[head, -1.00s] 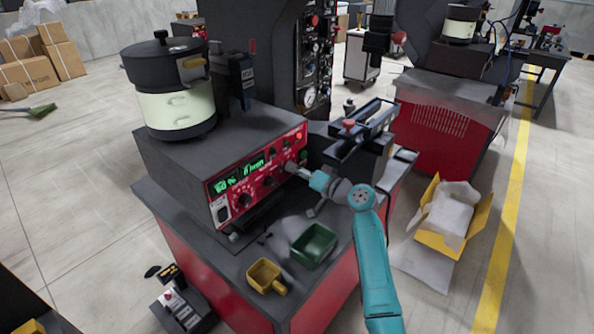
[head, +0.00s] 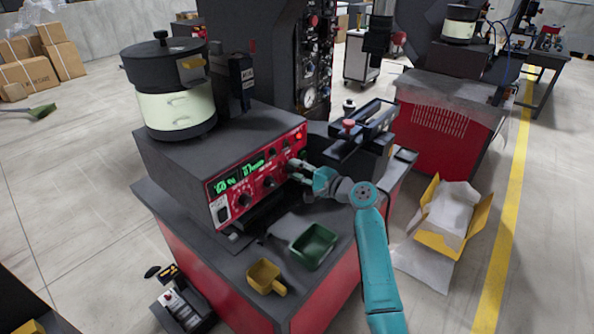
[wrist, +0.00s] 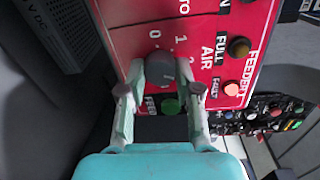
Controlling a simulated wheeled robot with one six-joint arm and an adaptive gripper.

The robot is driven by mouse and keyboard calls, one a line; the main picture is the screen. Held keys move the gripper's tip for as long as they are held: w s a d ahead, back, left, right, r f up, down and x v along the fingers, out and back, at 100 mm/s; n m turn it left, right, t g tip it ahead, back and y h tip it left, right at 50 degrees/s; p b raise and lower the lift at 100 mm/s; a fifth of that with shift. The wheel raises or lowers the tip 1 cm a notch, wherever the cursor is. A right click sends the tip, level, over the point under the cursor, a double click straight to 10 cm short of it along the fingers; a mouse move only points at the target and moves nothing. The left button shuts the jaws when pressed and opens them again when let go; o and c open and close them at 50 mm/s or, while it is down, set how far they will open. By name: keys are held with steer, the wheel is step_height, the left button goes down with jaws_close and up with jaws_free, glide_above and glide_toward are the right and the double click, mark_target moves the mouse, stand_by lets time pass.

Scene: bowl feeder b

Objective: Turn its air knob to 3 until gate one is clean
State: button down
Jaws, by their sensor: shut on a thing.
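The red control panel (head: 258,170) of the feeder faces the front of the dark cabinet, with green lit displays and several knobs. My gripper (head: 297,167) is at the panel's right end. In the wrist view my gripper (wrist: 160,72) is shut on a grey round air knob (wrist: 161,64), one finger on each side. The label AIR and the numerals 0, 1 and 2 show beside the knob; its pointer cannot be made out. The lidded bowl (head: 176,100) stands on the cabinet. I cannot make out gate one or whether it is clean.
A green tray (head: 314,246) and a yellow scoop (head: 266,277) lie on the bench below the panel. A green button (wrist: 171,106) is close to my fingers. A yellow box (head: 455,215) stands on the floor at right.

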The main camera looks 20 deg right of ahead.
steer(key=shift+m, duration=2.1)
steer(key=c, duration=0.8)
jaws_free()
steer(key=shift+d, duration=0.15)
steer(key=v, duration=1.1)
steer(key=shift+s+d+f, duration=0.2)
steer(key=shift+s+d, duration=0.1)
